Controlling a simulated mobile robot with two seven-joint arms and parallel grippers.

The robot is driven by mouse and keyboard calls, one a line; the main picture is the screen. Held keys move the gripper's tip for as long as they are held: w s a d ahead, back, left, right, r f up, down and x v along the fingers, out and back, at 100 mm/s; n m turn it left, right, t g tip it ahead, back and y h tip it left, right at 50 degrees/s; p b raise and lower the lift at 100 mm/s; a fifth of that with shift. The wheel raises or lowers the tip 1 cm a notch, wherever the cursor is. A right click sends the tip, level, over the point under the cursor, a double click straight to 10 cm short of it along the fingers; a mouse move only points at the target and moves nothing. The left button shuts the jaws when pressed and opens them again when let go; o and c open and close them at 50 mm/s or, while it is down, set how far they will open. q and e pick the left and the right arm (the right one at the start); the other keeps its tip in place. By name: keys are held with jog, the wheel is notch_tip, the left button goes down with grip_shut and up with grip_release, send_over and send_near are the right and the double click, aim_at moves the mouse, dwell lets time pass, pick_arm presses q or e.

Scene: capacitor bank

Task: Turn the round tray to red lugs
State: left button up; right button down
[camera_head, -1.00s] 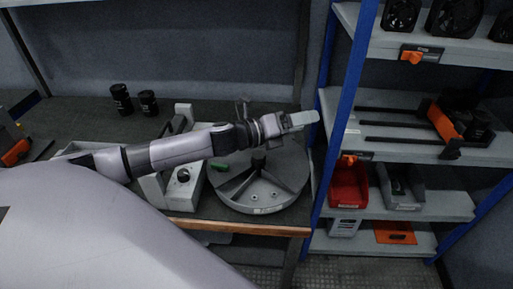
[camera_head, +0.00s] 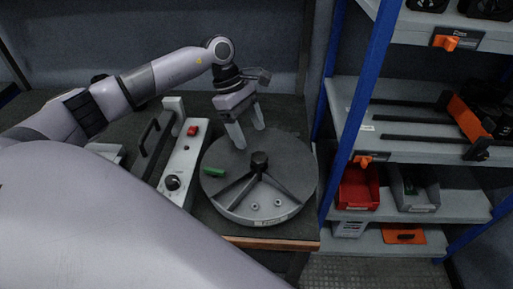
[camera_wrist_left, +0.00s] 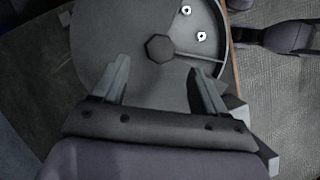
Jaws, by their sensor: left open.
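The round grey tray (camera_head: 300,165) sits on the bench, with a dark knob (camera_head: 259,160) at its centre and dividers marking off a front sector. Two small pale lugs (camera_head: 266,205) lie in that sector, and a green piece (camera_head: 214,171) is at the left side. I see no red lugs. My left gripper (camera_head: 251,138) points down over the back part of the tray, fingers apart and empty; contact cannot be told. In the left wrist view the open fingers (camera_wrist_left: 159,65) flank the space below the knob (camera_wrist_left: 160,47). My right gripper is not in view.
A control box (camera_head: 180,160) with a red button (camera_head: 193,131) and black dial stands left of the tray. A blue-posted shelf (camera_head: 365,100) with a red bin (camera_head: 359,188) and grey bin (camera_head: 412,190) stands close on the right. The bench's wooden edge (camera_head: 270,243) is in front.

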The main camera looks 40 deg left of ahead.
aim_at(259, 156)
pick_arm(q)
jog(key=shift+p+x, duration=0.45)
jog(key=shift+x, duration=3.05)
jog(key=shift+s, duration=0.1)
grip_shut()
